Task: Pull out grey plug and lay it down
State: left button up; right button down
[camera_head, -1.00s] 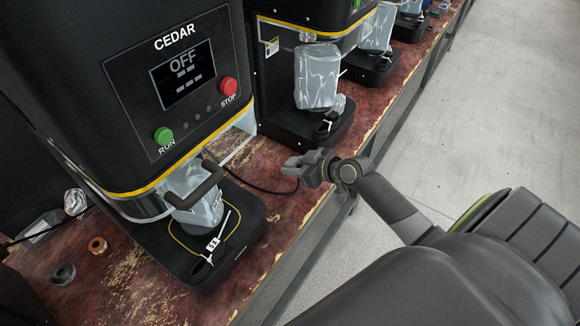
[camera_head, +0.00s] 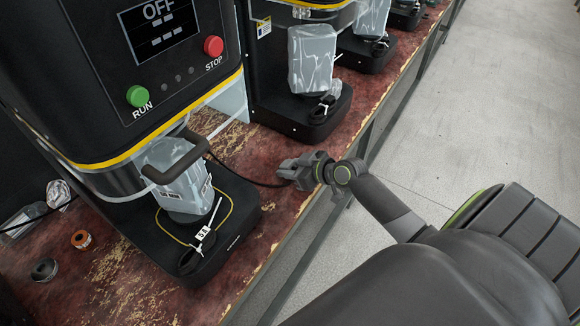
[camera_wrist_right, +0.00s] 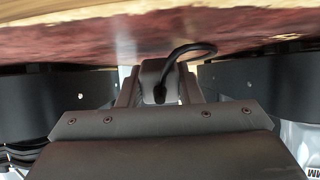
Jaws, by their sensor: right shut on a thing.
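My right gripper (camera_head: 288,172) is near the bench's front edge, between the CEDAR machine and the machine behind it. It is shut on the grey plug (camera_wrist_right: 153,72), which shows between the fingers in the right wrist view. A black cable (camera_wrist_right: 190,50) curves out from the plug there. In the head view the cable (camera_head: 235,175) runs from beside the CEDAR machine to my gripper, and the jaws hide most of the plug. I cannot tell whether the plug touches anything else. My left gripper is not in view.
The CEDAR machine (camera_head: 165,80) has green and red buttons and a display reading OFF. A bagged container (camera_head: 180,180) and a tag marked 51 (camera_head: 203,233) are at its base. An orange ring (camera_head: 81,239) and dark ring (camera_head: 44,270) lie at left. Bare bench (camera_head: 130,285) lies in front.

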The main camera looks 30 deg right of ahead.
jog(key=c, duration=0.9)
grip_release()
jog(key=shift+c, duration=0.2)
pick_arm(q)
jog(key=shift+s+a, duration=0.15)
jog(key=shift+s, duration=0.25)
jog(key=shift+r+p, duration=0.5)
jog(key=shift+p, duration=0.05)
pick_arm(e)
jog(key=v, duration=1.7)
jog(key=shift+s, duration=0.25)
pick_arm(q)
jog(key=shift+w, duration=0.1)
